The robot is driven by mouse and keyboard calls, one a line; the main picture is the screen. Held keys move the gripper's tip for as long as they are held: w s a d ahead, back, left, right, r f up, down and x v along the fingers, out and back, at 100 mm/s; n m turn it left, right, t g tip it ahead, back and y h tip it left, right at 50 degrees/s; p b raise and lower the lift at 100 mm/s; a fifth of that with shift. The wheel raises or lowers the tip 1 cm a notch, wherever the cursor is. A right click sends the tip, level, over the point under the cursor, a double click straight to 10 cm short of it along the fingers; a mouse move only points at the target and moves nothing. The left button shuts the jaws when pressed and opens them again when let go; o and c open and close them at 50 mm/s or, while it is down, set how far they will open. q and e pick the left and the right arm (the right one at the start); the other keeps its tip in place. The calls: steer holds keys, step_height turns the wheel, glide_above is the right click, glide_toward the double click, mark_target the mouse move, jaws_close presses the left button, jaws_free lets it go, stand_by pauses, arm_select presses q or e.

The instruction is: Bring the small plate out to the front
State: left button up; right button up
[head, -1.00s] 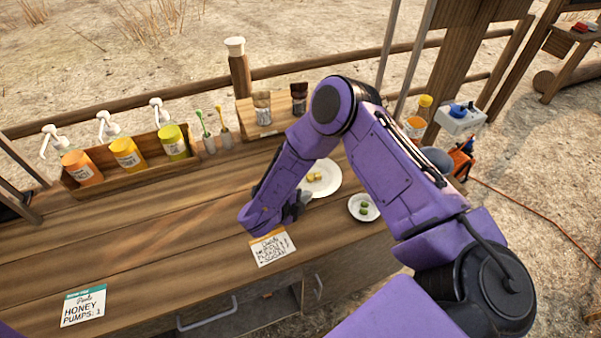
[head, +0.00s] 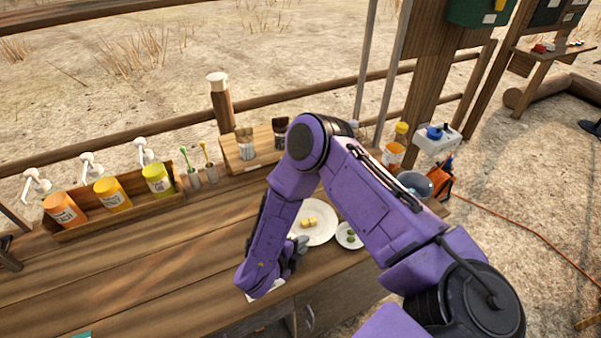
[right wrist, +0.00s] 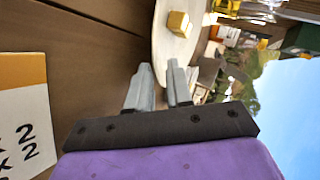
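The small white plate (head: 341,240) holds a few green pieces and lies on the wooden counter, close beside my right upper arm link in the head view. A larger white plate (head: 322,209) with yellow cubes lies just left of it. My right gripper (head: 301,243) is low over the counter at the larger plate's near edge, left of the small plate. In the right wrist view its two fingers (right wrist: 160,78) are apart with nothing between them. The larger plate (right wrist: 168,48) with a yellow cube shows beyond the fingertips. My left gripper is out of view.
Pump bottles stand in a wooden rack (head: 75,230) at the left. Jars stand on a wooden board (head: 240,165) behind the plates. A printed card (right wrist: 22,115) lies near the front edge, mostly hidden by my arm in the head view. The left counter (head: 130,280) is clear.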

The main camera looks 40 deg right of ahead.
steer(key=shift+s+a+f, duration=0.1)
steer(key=shift+s+f, duration=0.05)
steer(key=shift+f, duration=0.05)
steer(key=shift+a+r, duration=0.1)
steer(key=shift+a, duration=0.25)
steer(key=b+v, duration=0.3)
steer(key=v, duration=0.6)
steer(key=shift+a+r, duration=0.2)
steer(key=shift+r, duration=0.15)
steer(key=shift+s, duration=0.1)
